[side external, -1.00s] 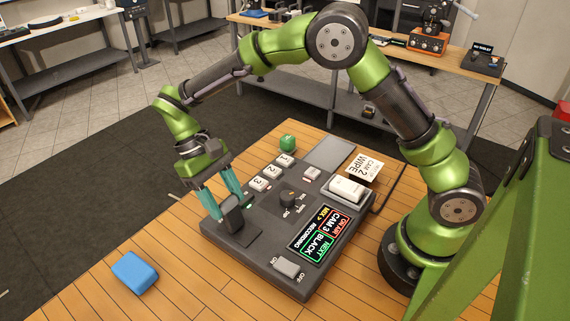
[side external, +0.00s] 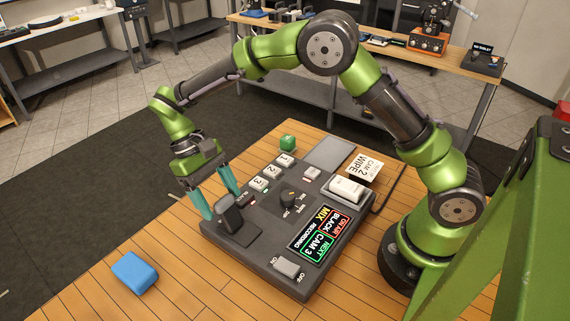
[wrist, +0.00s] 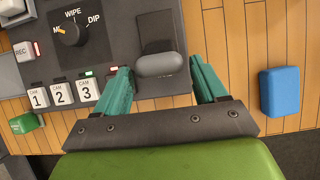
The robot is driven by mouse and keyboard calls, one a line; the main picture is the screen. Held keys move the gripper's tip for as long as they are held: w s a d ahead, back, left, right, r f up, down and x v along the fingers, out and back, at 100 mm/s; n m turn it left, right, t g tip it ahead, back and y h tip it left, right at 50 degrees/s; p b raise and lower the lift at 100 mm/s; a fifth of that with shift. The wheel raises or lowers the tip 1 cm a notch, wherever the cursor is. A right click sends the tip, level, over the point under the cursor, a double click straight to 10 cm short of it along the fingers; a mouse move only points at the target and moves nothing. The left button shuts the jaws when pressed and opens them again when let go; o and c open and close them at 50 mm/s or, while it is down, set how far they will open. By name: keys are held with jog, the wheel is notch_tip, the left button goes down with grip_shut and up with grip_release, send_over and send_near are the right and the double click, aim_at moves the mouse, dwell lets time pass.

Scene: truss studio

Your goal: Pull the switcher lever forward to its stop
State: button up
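The switcher lever (side external: 229,212) is a dark, rounded handle standing at the near-left end of its slot on the grey switcher panel (side external: 262,213). In the wrist view the lever (wrist: 159,65) shows as a grey knob at the slot's end closest to my gripper. My gripper (side external: 221,204) has two teal fingers spread wide, one on each side of the lever. In the wrist view the open gripper (wrist: 160,68) shows gaps between both fingers and the knob. The panel screen (side external: 320,232) reads ON AIR BLACK, NEXT CAM 3, MIX, RECORDING.
Numbered camera buttons (side external: 270,172), a mode dial (side external: 290,199) and an ON/OFF switch (side external: 287,267) are on the panel.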

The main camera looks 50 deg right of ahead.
jog(key=shift+o, duration=0.6)
jog(key=shift+s, duration=0.1)
jog(key=v, duration=1.2)
jog(key=s+d+r+m+t+y, duration=0.1)
jog(key=s+d+r+m+t, duration=0.1)
jog(key=s+d+t, duration=0.4)
jog(key=s+d+r+m+t+y, duration=0.1)
jog(key=s+d+t, duration=0.5)
jog(key=s, duration=0.8)
notch_tip(320, 180, up, 2)
jog(key=shift+s+d+r+m+t, duration=0.25)
jog(key=shift+d+m, duration=0.25)
jog(key=shift+d, duration=0.3)
